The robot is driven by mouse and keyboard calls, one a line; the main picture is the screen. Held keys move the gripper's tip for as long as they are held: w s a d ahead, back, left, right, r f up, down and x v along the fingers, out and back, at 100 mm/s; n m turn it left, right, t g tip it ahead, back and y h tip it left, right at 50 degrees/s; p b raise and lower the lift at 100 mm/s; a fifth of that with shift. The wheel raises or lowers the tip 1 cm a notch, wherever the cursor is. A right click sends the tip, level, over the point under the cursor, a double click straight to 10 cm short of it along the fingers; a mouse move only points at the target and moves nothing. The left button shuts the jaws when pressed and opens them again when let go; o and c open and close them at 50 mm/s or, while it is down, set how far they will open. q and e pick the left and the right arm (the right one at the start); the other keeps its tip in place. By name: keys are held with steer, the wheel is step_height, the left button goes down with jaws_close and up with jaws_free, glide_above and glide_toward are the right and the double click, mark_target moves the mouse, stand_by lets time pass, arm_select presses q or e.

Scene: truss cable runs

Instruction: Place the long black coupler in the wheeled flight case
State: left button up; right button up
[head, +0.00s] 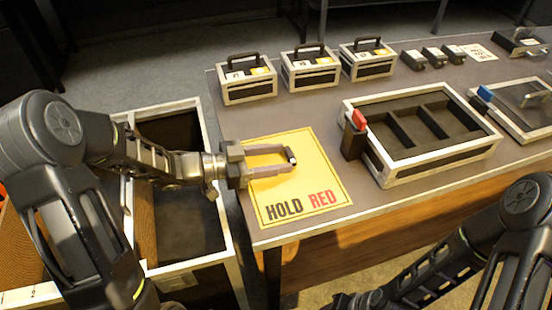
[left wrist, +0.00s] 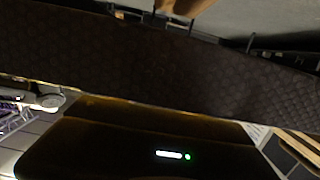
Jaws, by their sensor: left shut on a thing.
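The open case with pale metal edges and a dark interior, which looks like the flight case (head: 225,220), stands left of the table, partly hidden behind my left arm. Its wheels are not visible. My right arm enters at the lower right, but its fingers are out of view.
A tray with dark compartments and a red clip (head: 440,158) sits right of the sheet. A second tray with a blue clip (head: 483,93) is beyond it. Several small handled cases (head: 311,72) and small black blocks line the back. The left wrist view shows mostly dark surfaces.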

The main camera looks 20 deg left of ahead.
arm_select(q)
steer(key=shift+f, duration=0.15)
steer(key=shift+s+f+b, duration=0.1)
steer(key=shift+f+b, duration=0.25)
steer(key=shift+f, duration=0.25)
steer(key=o, duration=1.1)
steer(key=shift+c, duration=0.2)
steer(key=o, duration=0.4)
steer(key=shift+s+f, duration=0.1)
steer(key=shift+f, duration=0.15)
steer(key=shift+o, duration=0.2)
steer(key=shift+a+r, duration=0.1)
steer(key=shift+r, duration=0.3)
steer(key=v, duration=0.7)
steer(key=shift+a+r+p, duration=0.3)
steer(key=shift+r+p, duration=0.05)
steer(key=shift+p, duration=0.05)
steer(key=shift+o, duration=0.3)
